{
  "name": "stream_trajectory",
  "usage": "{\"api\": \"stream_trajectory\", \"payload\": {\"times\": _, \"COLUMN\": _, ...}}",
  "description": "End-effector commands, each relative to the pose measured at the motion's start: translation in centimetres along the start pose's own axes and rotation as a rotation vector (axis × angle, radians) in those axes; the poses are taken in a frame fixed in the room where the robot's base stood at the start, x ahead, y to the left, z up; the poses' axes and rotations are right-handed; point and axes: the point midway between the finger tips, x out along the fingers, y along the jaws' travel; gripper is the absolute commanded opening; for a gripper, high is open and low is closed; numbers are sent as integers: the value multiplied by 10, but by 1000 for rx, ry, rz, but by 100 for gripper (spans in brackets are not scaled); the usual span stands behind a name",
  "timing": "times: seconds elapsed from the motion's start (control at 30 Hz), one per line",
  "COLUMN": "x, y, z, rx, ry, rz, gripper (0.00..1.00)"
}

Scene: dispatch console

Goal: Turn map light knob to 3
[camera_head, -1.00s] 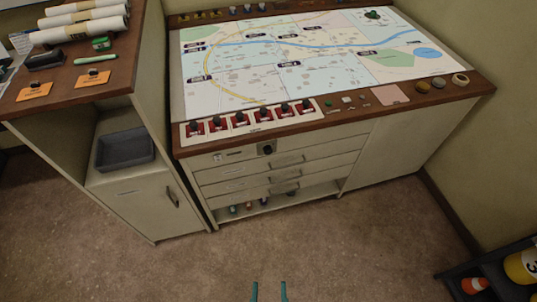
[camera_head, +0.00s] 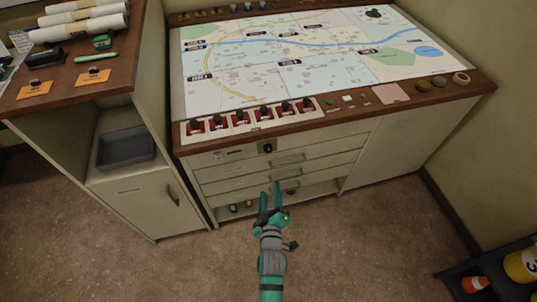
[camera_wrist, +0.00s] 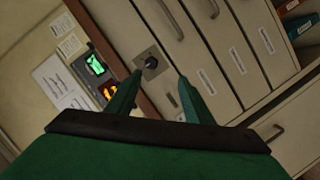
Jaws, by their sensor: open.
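A black knob (camera_head: 267,148) sits on a small plate on the console's front, above the drawers. It also shows in the wrist view (camera_wrist: 151,62) on a square grey plate, between my fingertips in the picture. Its markings are too small to read, so I cannot tell its setting. My gripper (camera_head: 270,188) is open and empty, in front of the drawers and below the knob in the head view. In the wrist view its green fingers (camera_wrist: 160,77) point toward the knob plate, apart from it.
A map (camera_head: 300,65) covers the console top, with a row of red switch units (camera_head: 240,119) along its front edge. Drawer handles (camera_head: 287,160) stick out below the knob. A side cabinet (camera_head: 140,195) stands left. Floor in front is clear.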

Motion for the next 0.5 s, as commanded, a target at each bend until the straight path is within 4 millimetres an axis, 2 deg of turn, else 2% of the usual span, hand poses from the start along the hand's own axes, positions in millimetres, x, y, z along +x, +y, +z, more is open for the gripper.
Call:
{"api": "stream_trajectory", "payload": {"times": 0.03, "x": 18, "y": 8, "z": -6, "rx": -33, "ry": 7, "rz": 3, "gripper": 47}}
{"api": "stream_trajectory", "payload": {"times": 0.2, "x": 54, "y": 21, "z": -17, "rx": -126, "ry": 16, "rz": -5, "gripper": 47}}
{"api": "stream_trajectory", "payload": {"times": 0.5, "x": 78, "y": 26, "z": -22, "rx": -160, "ry": 20, "rz": -8, "gripper": 47}}
